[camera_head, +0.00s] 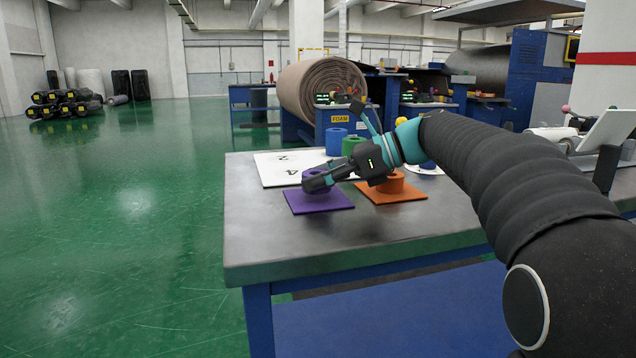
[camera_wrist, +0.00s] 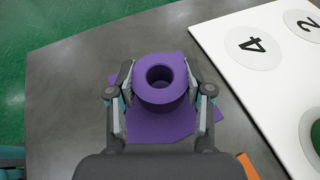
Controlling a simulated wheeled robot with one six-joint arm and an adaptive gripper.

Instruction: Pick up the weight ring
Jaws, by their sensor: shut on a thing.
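A purple weight ring (camera_wrist: 160,84) with a round hole sits between my gripper's fingers in the wrist view. It is over a purple square mat (camera_head: 327,204) on the grey table. My gripper (camera_head: 319,183) is shut on this ring, one finger against each side, and hides much of it in the head view. I cannot tell whether the ring touches the mat. An orange ring (camera_head: 396,181) sits on an orange mat (camera_head: 408,196) just to the right. A green ring (camera_head: 352,145) and a blue ring (camera_head: 336,141) stand farther back.
A white board (camera_wrist: 225,47) with numbered circles lies on the table beside the purple mat. The table's (camera_head: 262,228) front left part is bare. A large foam roll (camera_head: 318,92) stands behind, and dark wrapped rolls (camera_head: 62,103) lie far left on the green floor.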

